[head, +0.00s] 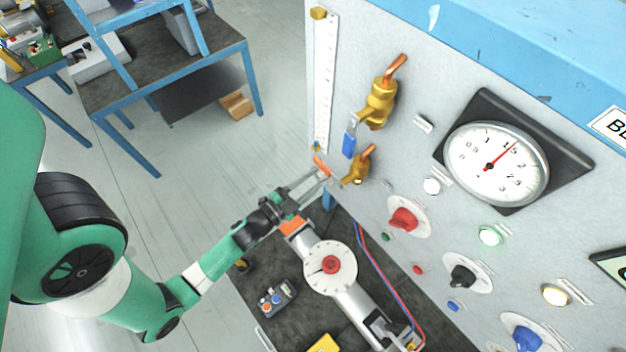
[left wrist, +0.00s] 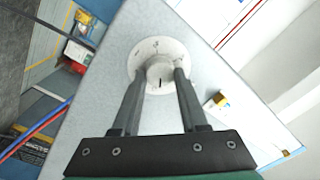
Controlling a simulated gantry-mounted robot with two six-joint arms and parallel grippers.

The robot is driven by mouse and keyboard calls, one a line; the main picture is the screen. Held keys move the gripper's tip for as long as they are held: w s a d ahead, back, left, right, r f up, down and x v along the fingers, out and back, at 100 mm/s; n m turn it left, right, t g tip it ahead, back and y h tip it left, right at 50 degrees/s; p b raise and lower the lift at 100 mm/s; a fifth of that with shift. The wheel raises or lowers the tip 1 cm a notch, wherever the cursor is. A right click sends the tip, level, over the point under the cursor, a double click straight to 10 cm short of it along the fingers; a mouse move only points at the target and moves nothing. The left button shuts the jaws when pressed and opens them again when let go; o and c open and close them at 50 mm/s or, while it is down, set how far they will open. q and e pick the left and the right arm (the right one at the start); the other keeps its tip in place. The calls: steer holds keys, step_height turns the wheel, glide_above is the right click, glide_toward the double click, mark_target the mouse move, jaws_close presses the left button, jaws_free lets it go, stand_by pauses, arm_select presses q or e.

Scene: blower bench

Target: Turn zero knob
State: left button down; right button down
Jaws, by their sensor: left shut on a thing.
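The zero knob (left wrist: 159,76) is a pale round knob with a dark pointer line, on a white marked dial plate (left wrist: 150,48) on a pale grey panel face. In the left wrist view my left gripper (left wrist: 160,78) has one finger on each side of the knob and is shut on it. In the head view my left gripper (head: 325,174) reaches the left edge of the blower panel (head: 350,30), and the knob cannot be made out there. My right gripper is not in view.
A round gauge (head: 497,162) has a red needle near 1.5. Brass valves (head: 378,102) and a red knob (head: 403,219) project from the panel. Below are a pipe with a white dial (head: 330,269) and a small button box (head: 275,299). Open floor lies left.

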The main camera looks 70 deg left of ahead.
arm_select(q)
steer(key=shift+m, duration=1.3)
steer(key=shift+c, duration=2.2)
jaws_free()
steer(key=v, duration=1.1)
steer(key=shift+s+p, duration=0.3)
steer(key=shift+p, duration=0.15)
steer(key=shift+f, duration=0.1)
